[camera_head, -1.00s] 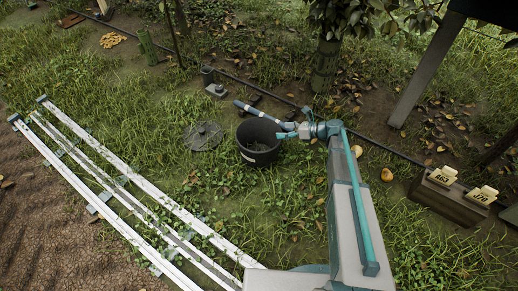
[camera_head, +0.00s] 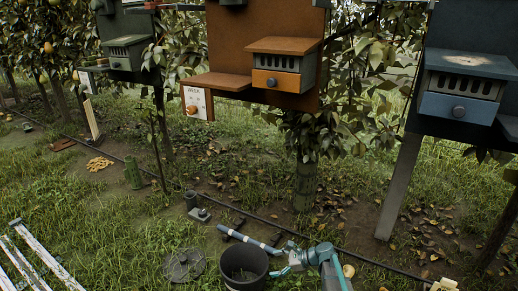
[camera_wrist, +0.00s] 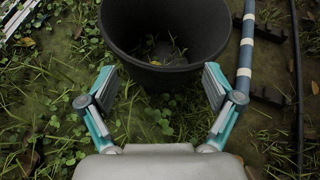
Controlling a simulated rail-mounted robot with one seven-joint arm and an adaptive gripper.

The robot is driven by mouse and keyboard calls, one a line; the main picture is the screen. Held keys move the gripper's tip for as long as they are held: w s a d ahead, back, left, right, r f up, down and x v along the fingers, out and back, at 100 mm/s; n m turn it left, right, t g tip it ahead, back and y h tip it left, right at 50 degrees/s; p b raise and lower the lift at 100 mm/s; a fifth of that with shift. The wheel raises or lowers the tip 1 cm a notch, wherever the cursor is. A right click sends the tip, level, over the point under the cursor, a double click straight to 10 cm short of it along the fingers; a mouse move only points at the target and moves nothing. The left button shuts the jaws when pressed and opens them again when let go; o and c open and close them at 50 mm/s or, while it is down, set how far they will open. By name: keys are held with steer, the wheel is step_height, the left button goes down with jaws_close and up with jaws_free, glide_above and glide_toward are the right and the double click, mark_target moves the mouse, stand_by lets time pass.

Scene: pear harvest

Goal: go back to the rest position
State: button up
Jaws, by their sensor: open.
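My gripper (camera_head: 281,262) is beside the right rim of a dark round bucket (camera_head: 232,284), low over the grass. In the wrist view my gripper (camera_wrist: 159,86) has its two fingers spread wide, with nothing between them. The bucket (camera_wrist: 118,38) stands just beyond the fingertips there, with some grass or leaf bits on its inner floor. My forearm reaches up from the bottom edge of the head view. No marked rest position shows.
A blue and white tube (camera_head: 240,238) lies behind the bucket, also in the wrist view (camera_wrist: 246,50). A round lid (camera_head: 184,265) lies left. A dark hose (camera_head: 300,230) crosses behind. Orange (camera_head: 285,76) and blue (camera_head: 459,106) boxes hang on boards above.

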steer(key=s+d+n+g+h+p, duration=0.35)
steer(key=s+n+p, duration=0.4)
steer(key=s, duration=0.65)
steer(key=s+d+n+g+h+p, duration=0.3)
steer(key=s+n+p, duration=0.5)
steer(key=s, duration=0.6)
steer(key=s+d+r+n+g+h+p, duration=0.1)
steer(key=s+d+r+n+h+p, duration=0.1)
steer(key=s+r+p, duration=0.8)
steer(key=s+d+r+n+g+h+p, duration=0.2)
steer(key=s+r+h+p, duration=0.1)
steer(key=s+r+p, duration=0.7)
steer(key=s+p, duration=0.3)
steer(key=p, duration=0.1)
steer(key=shift+d+r, duration=0.15)
steer(key=shift+r, duration=0.05)
steer(key=shift+o, duration=1)
